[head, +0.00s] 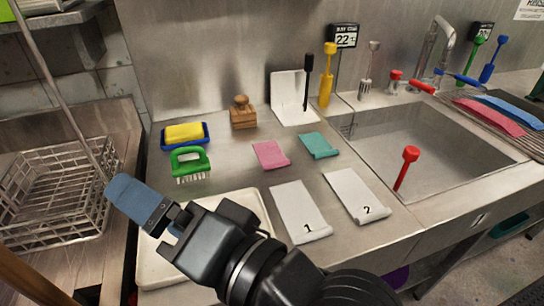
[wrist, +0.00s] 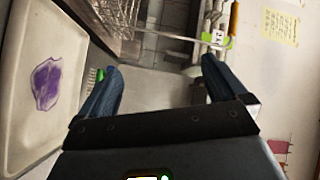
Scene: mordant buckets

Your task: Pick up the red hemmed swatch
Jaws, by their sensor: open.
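A pinkish-red swatch (head: 271,154) lies flat on the steel counter, left of a teal swatch (head: 319,145). A longer red cloth (head: 490,117) lies on the rack at the far right, beside a blue cloth (head: 510,109). I cannot make out a hem on either red piece. My gripper (head: 122,190) is at the lower left, above the counter's left edge and apart from all the swatches. In the wrist view my gripper (wrist: 160,85) has its two blue fingers spread with nothing between them. Neither red cloth is clear in that view.
A white tray (head: 262,204) lies partly under my arm; the wrist view shows a purple piece (wrist: 46,83) in it. A green brush (head: 190,161), a wooden stamp (head: 243,113) and numbered white sheets (head: 298,208) surround the pinkish-red swatch. A sink (head: 440,140) is at right.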

